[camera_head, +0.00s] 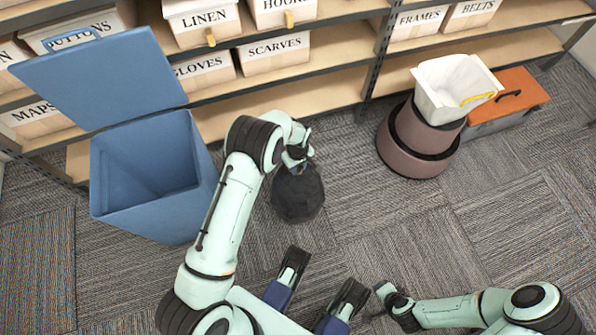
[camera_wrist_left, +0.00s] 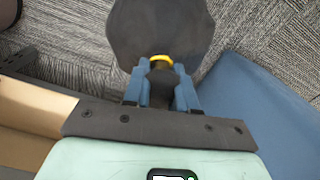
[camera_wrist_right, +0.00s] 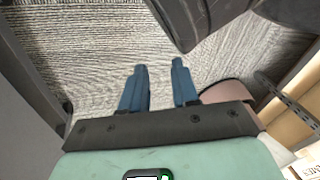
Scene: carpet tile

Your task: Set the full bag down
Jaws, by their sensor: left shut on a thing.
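The full bag (camera_head: 298,194) is a dark, rounded, faceted bundle with a yellow tie at its neck. My left gripper (camera_head: 297,160) is shut on the bag's neck. In the left wrist view the neck sits between the blue fingers (camera_wrist_left: 160,92), and the bag's body (camera_wrist_left: 160,28) extends beyond them. The bag is over the carpet, right of the blue bin; I cannot tell whether it touches the floor. My right gripper (camera_wrist_right: 158,88) is open and empty, its fingers apart in the right wrist view; it is low at the right in the head view (camera_head: 393,299).
A blue bin (camera_head: 150,222) with its lid (camera_head: 105,80) raised stands at left, its inside empty. A white tub (camera_head: 455,85) sits on a mauve round can (camera_head: 410,160), beside an orange-lidded box (camera_head: 515,95). Shelves with labelled boxes line the back. Carpet is clear right of the bag.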

